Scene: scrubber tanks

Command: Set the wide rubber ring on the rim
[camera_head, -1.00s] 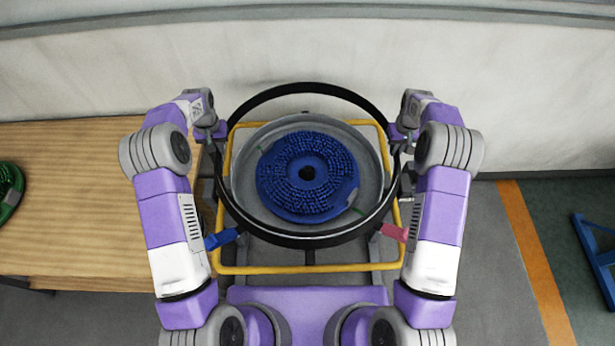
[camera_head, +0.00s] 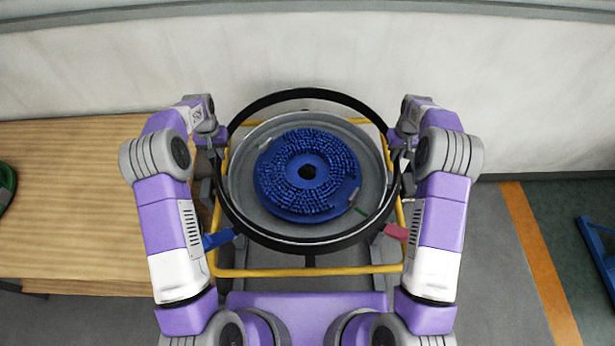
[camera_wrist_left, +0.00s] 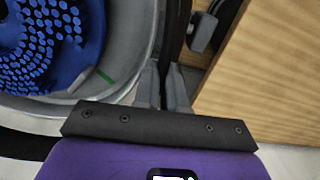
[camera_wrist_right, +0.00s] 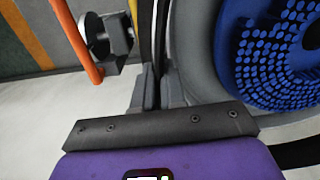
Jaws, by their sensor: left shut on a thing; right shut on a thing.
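The wide rubber ring (camera_head: 310,245) is a large black hoop, held roughly level over the round grey tank. Its far side stands out beyond the tank's grey rim (camera_head: 300,118), and its near side covers the near rim. My left gripper (camera_head: 220,137) is shut on the ring's left side; the band shows between its fingers in the left wrist view (camera_wrist_left: 172,45). My right gripper (camera_head: 399,141) is shut on the right side, also seen in the right wrist view (camera_wrist_right: 161,40). A gap shows between ring and far rim; contact at the near side cannot be told.
A blue bristled brush (camera_head: 307,175) lies inside the tank. A yellow tube frame (camera_head: 300,272) surrounds it, with a blue handle (camera_head: 218,239) and a red handle (camera_head: 396,232) in front. A wooden table (camera_head: 75,210) stands left, a wall (camera_head: 300,50) behind.

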